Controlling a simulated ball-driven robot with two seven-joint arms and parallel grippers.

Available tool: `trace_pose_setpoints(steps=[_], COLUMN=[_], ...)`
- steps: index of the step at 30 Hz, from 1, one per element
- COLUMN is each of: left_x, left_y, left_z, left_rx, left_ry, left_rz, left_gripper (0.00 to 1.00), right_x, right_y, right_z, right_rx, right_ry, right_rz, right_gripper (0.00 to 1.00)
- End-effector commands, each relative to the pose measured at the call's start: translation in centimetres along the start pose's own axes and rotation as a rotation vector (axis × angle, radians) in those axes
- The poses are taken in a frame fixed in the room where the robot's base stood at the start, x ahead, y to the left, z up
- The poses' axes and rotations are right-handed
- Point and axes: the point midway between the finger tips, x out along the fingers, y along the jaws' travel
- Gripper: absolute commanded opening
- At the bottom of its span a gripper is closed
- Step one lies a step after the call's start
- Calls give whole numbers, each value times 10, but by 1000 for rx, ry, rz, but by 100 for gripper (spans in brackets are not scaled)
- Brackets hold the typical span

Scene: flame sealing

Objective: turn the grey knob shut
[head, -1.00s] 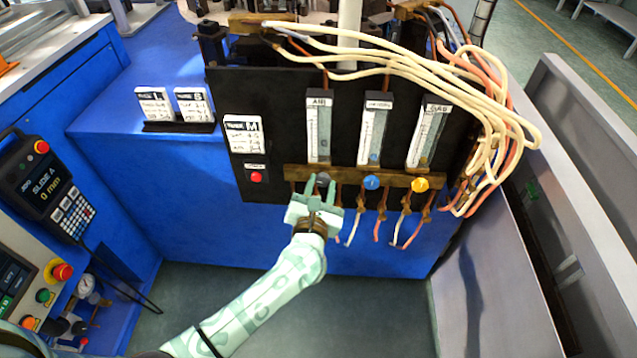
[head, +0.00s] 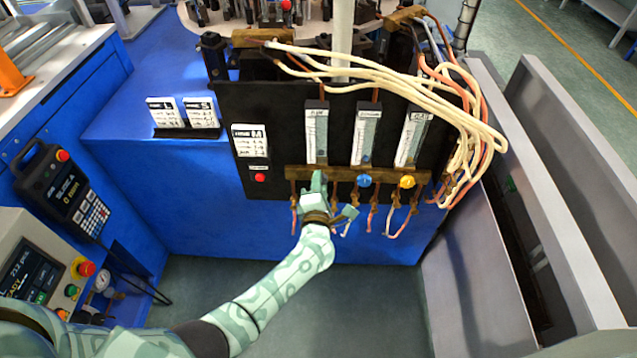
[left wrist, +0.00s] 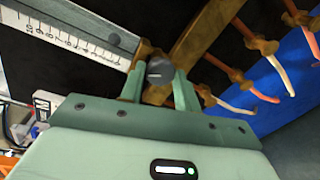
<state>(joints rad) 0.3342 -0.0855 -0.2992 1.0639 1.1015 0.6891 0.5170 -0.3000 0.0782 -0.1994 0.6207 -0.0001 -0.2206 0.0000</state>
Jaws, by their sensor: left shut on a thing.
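The grey knob (left wrist: 159,70) sits between the two fingers of my left gripper (left wrist: 160,82) in the left wrist view; a light mark line shows on its face. The gripper is shut on it. In the head view my left gripper (head: 328,191) is at the left end of the brass manifold bar (head: 345,173), below the left flow tube (head: 316,135), and hides the grey knob. My right gripper is not in view.
A blue knob (head: 364,181) and a yellow knob (head: 407,181) sit to the right on the same bar. Thin hoses hang below. A red button (head: 260,177) is on the black panel to the left. Cream hoses (head: 470,150) loop at the right.

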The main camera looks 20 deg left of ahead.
Motion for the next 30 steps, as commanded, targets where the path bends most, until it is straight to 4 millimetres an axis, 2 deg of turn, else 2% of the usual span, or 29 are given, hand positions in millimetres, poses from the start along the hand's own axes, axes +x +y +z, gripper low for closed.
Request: trace_pose_setpoints(steps=[6, 15, 30], left_x=[-1, -1, -1], left_y=[0, -1, -2], left_z=[2, 2, 1], left_rx=[172, 334, 399], left_ry=[18, 35, 41], left_rz=[-1, 0, 0], left_gripper=[9, 9, 9], right_x=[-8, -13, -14], right_y=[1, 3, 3], right_z=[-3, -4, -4], right_rx=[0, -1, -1], right_ry=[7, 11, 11], right_rz=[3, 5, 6], right_gripper=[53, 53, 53])
